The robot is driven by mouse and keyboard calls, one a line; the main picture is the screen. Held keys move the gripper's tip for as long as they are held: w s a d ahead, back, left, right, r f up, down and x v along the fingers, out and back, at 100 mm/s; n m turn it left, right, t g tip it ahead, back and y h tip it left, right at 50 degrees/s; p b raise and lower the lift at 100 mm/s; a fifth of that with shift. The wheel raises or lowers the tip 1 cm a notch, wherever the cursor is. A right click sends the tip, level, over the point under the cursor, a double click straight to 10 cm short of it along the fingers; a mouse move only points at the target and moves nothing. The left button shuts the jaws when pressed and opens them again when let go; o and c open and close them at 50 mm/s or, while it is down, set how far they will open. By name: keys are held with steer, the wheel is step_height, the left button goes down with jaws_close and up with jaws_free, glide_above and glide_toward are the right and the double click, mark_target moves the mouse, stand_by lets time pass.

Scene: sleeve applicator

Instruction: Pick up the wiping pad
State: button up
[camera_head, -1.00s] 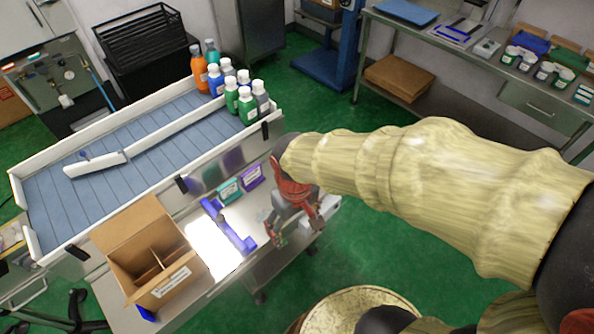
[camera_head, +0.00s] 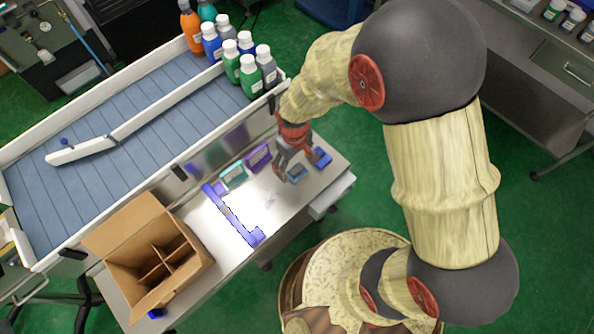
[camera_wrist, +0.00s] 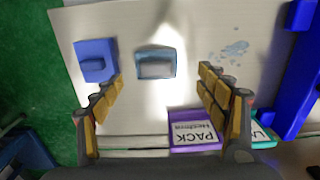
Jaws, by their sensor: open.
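A small grey pad with a blue-teal rim, which looks like the wiping pad (camera_head: 297,173), lies flat on the steel table. In the wrist view the wiping pad (camera_wrist: 156,63) is a little beyond the fingertips, between their lines. My gripper (camera_head: 293,162) points down above the table close to the pad. In the wrist view the gripper (camera_wrist: 160,82) has its yellow-padded fingers wide apart with nothing between them. A blue block (camera_wrist: 96,60) lies left of the pad and also shows in the head view (camera_head: 321,158).
A wet-looking patch (camera_wrist: 232,52) lies right of the pad. Purple (camera_head: 258,157) and teal (camera_head: 233,175) labelled packs stand by the conveyor wall. A blue angled bracket (camera_head: 233,215), a divided cardboard box (camera_head: 150,250) and a conveyor with several bottles (camera_head: 240,60) are nearby.

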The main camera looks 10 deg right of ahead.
mark_target(295, 168)
steer(key=f, duration=0.1)
steer(key=f+b, duration=0.1)
steer(key=f, duration=0.1)
steer(key=f+b, duration=0.1)
steer(key=f, duration=0.1)
steer(key=shift+w+d, duration=0.2)
steer(key=shift+w, duration=0.05)
steer(key=shift+r, duration=0.1)
steer(key=shift+c, duration=0.4)
steer(key=c, duration=1.1)
steer(key=shift+c, duration=0.3)
